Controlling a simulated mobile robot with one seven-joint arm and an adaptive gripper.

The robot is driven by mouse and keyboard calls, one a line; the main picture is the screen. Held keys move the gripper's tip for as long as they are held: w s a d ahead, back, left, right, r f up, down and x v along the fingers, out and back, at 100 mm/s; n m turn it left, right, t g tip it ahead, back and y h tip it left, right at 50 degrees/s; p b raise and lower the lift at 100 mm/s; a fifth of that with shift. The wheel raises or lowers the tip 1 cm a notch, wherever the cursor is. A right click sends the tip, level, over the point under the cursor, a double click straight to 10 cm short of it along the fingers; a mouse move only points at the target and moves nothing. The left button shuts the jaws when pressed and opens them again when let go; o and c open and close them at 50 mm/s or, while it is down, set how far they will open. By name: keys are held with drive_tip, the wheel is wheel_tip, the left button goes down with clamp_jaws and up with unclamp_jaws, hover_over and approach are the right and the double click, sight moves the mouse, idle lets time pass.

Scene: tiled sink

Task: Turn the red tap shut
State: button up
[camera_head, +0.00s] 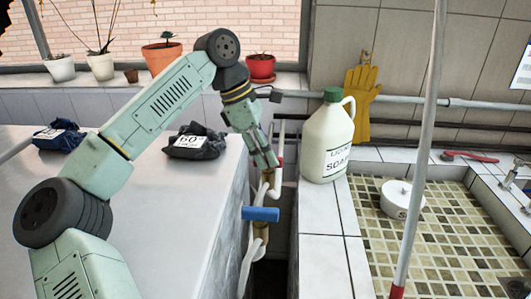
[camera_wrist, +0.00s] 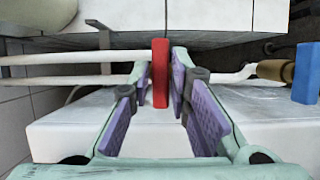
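The red tap's handle (camera_wrist: 160,72) stands upright in the middle of the wrist view, crossing the line of the pale pipes. My gripper (camera_wrist: 161,82) has its purple-padded fingers on both sides of the handle, with the tips close in against it. In the head view my gripper (camera_head: 272,164) reaches down at the pipes between the counter and the tiled ledge. Only a small bit of red shows there, mostly hidden by the gripper.
A blue tap handle (camera_head: 261,214) lies close by on the same pipework; it also shows in the wrist view (camera_wrist: 306,72). A soap jug (camera_head: 326,138) stands right of my gripper. A dark pouch (camera_head: 195,142) lies on the white counter (camera_head: 165,220). A pole (camera_head: 420,150) crosses the tiled sink.

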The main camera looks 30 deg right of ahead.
drive_tip(key=o, duration=0.3)
drive_tip(key=v, duration=1.2)
idle(0.4)
